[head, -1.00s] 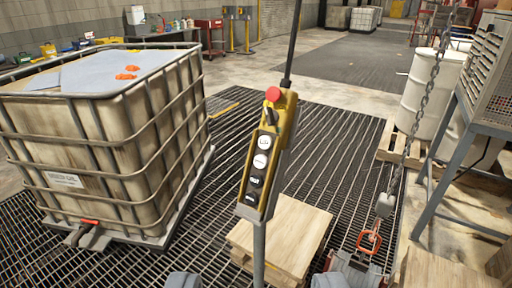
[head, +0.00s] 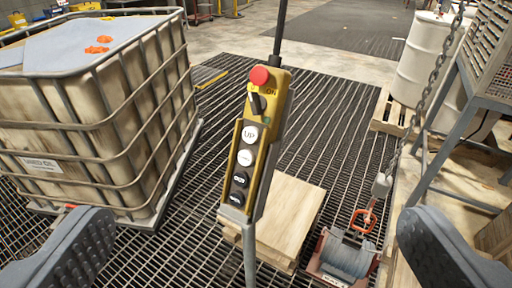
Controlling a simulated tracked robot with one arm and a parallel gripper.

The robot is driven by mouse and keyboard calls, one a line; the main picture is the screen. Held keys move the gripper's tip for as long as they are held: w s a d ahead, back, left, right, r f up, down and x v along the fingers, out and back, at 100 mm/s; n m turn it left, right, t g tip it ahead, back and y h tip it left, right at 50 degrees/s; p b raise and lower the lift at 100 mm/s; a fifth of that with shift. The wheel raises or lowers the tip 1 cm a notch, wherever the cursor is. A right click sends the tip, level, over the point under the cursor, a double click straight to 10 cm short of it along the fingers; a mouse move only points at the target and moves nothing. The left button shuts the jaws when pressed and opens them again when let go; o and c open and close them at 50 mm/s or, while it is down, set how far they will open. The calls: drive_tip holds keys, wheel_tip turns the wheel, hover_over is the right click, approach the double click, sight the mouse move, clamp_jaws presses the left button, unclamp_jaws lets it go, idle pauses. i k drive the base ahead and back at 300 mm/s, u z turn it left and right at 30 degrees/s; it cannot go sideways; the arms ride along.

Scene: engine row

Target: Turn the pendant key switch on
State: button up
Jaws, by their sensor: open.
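The yellow pendant (head: 263,160) hangs upright, slightly tilted, from a black cable near the middle of the head view. It has a red button on top and a column of white and black buttons, the upper one marked UP. The black key switch (head: 256,103) sits just under the red button, beside the word ON. Its exact turn angle is hard to read. My gripper (head: 245,250) shows as two dark padded fingers at the lower left and lower right, wide open and empty. The pendant is beyond the fingers, between them in the picture, apart from both.
A caged liquid tank (head: 110,140) stands on the left. A wooden block (head: 285,215) is behind the pendant on the grating. A chain with an orange hook (head: 362,220) hangs at right. A white drum (head: 425,60) and a metal stand (head: 455,130) are further right.

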sight(258, 103)
drive_tip(key=z, duration=1.2)
drive_tip(key=k, duration=1.45)
drive_tip(key=u, duration=0.8)
drive_tip(key=i, duration=1)
